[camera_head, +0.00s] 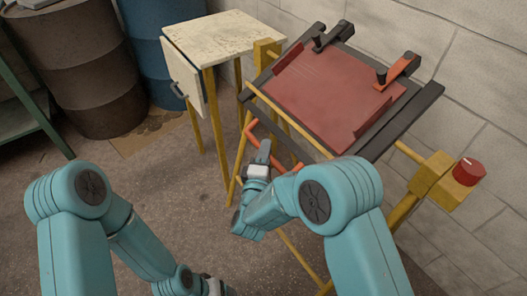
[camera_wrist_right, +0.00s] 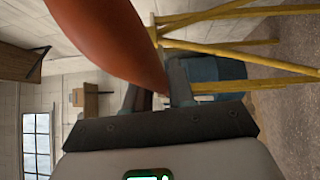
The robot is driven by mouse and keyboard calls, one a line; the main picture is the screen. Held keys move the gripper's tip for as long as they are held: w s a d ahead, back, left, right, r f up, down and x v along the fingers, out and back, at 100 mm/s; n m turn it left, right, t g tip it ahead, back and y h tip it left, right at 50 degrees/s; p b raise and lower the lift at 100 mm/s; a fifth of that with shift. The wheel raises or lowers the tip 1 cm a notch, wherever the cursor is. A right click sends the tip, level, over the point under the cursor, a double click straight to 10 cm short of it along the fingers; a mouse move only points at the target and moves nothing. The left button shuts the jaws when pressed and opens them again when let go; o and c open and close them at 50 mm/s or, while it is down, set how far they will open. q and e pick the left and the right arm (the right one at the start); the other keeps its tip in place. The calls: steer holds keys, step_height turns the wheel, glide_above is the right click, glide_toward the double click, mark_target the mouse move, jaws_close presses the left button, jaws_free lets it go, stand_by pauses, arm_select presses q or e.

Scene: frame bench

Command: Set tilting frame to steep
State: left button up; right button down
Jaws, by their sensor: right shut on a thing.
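The tilting frame (camera_head: 335,87) has a dark red panel between dark side rails and is carried on yellow legs. It slopes, its lower edge towards me. An orange-red bar handle (camera_head: 251,131) hangs below that lower edge. My right gripper (camera_head: 262,155) is at this handle, shut on it. In the right wrist view the handle (camera_wrist_right: 108,35) runs large down to between the fingers of the right gripper (camera_wrist_right: 156,93), which partly hide it. My left gripper (camera_head: 217,288) is low at the bottom edge, mostly cut off, away from the frame.
A red knob (camera_head: 469,171) sits on a yellow block right of the frame. A brown barrel (camera_head: 75,65) and a blue barrel (camera_head: 160,45) stand behind. A block wall is close right.

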steer(key=shift+d+f, duration=0.1)
steer(key=shift+f, duration=0.3)
steer(key=c, duration=1.3)
jaws_free()
steer(key=shift+o, duration=1.1)
steer(key=shift+w+f, duration=0.1)
steer(key=shift+w, duration=0.1)
steer(key=shift+s+r, duration=0.15)
steer(key=shift+r, duration=0.05)
steer(key=shift+f, duration=0.15)
